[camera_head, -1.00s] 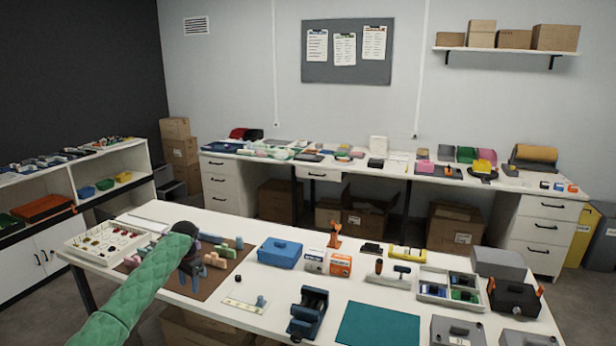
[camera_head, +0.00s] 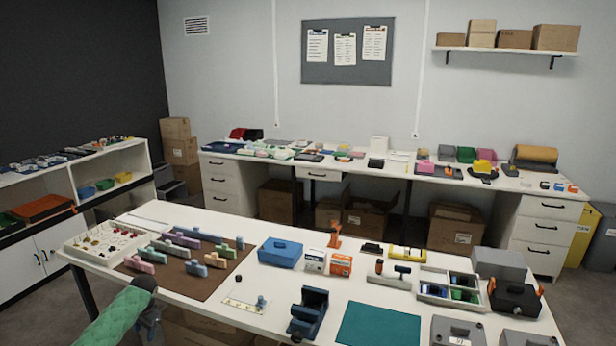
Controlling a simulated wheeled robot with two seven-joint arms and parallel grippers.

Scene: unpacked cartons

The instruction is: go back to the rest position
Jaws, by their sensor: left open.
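My left arm, in a green quilted sleeve, comes in from the lower left. Its dark gripper (camera_head: 150,325) is in front of the near table edge, low in the picture, apart from everything on the table. It is open, and nothing shows in it. My right gripper is not in view. On the table, a brown mat (camera_head: 205,283) carries several pink, green, blue and purple blocks, among them a pink block (camera_head: 216,260) and a green block (camera_head: 170,250).
Left of the mat stands a white sorting tray (camera_head: 75,246) with small parts. A blue case (camera_head: 280,252), a dark blue device (camera_head: 310,314), a teal mat (camera_head: 378,326) and a divided bin (camera_head: 432,290) fill the table's right part. Floor in front of the table's left end is clear.

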